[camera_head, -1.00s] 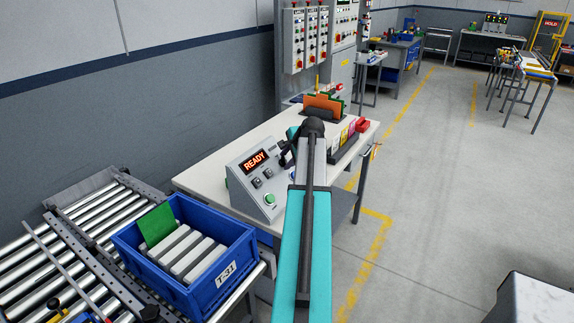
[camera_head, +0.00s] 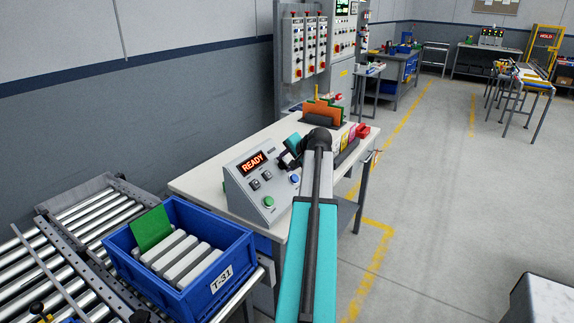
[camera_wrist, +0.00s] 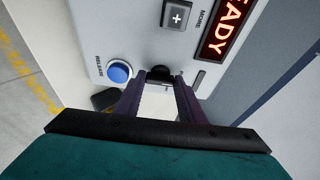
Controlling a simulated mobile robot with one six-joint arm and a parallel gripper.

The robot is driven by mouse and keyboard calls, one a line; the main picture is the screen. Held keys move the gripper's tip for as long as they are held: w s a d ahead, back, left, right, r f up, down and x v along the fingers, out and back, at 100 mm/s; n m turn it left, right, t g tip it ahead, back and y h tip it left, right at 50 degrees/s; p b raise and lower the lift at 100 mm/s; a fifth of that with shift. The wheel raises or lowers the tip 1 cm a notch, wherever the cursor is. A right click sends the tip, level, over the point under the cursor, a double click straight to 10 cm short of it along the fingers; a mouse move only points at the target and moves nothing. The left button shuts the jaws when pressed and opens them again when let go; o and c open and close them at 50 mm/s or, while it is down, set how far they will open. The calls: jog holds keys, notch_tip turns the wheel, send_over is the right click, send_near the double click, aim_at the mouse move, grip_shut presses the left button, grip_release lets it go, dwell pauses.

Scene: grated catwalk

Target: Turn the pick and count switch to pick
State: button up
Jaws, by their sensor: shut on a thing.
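The grey control box (camera_head: 262,186) with a red READY display (camera_head: 252,162) stands on the bench. In the wrist view, the two dark fingers of my gripper (camera_wrist: 160,92) reach to the panel and are shut on a small black knob (camera_wrist: 160,73), which looks like the switch. The fingers hide part of the knob and its label, so its setting cannot be read. A blue button (camera_wrist: 119,71) marked RELEASE sits left of the knob. In the head view my gripper (camera_head: 287,161) is at the panel's right side, where the knob is hidden.
A green button (camera_head: 268,201) and small square keys (camera_head: 260,180) are on the same panel. Colored cards and an orange folder (camera_head: 321,110) stand behind my arm.

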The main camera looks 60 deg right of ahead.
jog(key=o, duration=1)
jog(key=shift+o, duration=0.2)
jog(key=shift+s+r, duration=0.1)
jog(key=shift+s, duration=0.05)
jog(key=b+v, duration=0.2)
jog(key=v, duration=1.1)
jog(key=shift+a+r, duration=0.2)
jog(key=shift+a, duration=0.05)
jog(key=shift+s, duration=0.1)
